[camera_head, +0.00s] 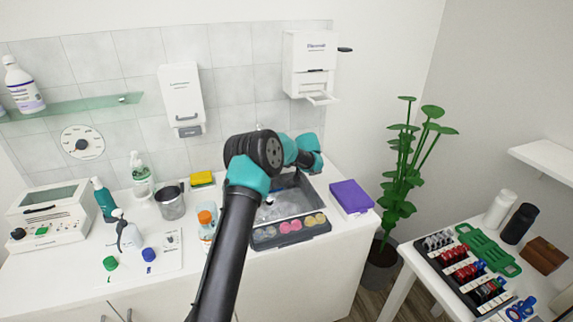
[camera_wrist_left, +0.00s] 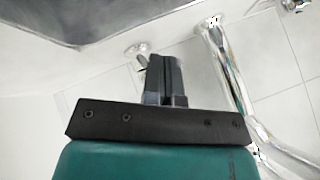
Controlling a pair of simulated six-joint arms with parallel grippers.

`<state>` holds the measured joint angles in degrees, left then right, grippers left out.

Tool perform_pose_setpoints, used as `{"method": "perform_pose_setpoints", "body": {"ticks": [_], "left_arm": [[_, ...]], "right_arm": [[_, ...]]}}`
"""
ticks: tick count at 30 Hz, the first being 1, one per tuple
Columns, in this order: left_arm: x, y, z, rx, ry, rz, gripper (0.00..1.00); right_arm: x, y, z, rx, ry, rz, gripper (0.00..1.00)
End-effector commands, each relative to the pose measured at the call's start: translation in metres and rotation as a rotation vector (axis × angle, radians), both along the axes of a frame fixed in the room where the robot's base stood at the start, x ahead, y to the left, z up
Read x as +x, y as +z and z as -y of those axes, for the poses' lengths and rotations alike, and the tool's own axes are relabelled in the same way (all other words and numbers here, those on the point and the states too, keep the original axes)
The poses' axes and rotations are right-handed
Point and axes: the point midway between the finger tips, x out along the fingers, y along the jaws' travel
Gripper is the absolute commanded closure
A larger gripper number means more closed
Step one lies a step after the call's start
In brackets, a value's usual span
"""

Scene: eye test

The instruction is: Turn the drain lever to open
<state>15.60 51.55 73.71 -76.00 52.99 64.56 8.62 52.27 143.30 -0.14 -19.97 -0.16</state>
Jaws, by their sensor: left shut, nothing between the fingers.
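In the left wrist view my left gripper (camera_wrist_left: 165,62) is shut, with its dark fingers together and nothing between them. A small chrome fitting with a short stem (camera_wrist_left: 138,50), perhaps the drain lever, shows just beyond and left of the fingertips. I cannot tell whether they touch. A bent chrome pipe (camera_wrist_left: 222,65) runs down to the right of the fingers. In the head view the grey sink (camera_head: 285,205) is partly covered by my arm. The lever and the gripper's fingertips are not visible there. My right gripper is in neither view.
A tray with pink and yellow round things (camera_head: 290,228) lies at the sink's front. A purple block (camera_head: 350,196) is right of it. An orange-capped bottle (camera_head: 206,228), a metal cup (camera_head: 171,204) and a yellow sponge (camera_head: 202,178) stand left of my arm.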

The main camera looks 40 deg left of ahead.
Motion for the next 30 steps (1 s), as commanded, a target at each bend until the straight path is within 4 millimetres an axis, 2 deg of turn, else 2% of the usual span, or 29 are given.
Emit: {"method": "perform_pose_setpoints", "body": {"ticks": [11, 19, 30], "left_arm": [[0.002, -0.001, 0.005, -0.001, 0.000, -0.001, 1.00], [0.014, -0.008, 0.039, 0.000, -0.002, 0.000, 1.00], [-0.002, 0.048, 0.081, 0.000, -0.002, 0.002, 1.00]], "right_arm": [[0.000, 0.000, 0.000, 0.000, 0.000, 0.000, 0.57], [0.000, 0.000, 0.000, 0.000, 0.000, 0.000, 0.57], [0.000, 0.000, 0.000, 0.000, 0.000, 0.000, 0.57]]}}
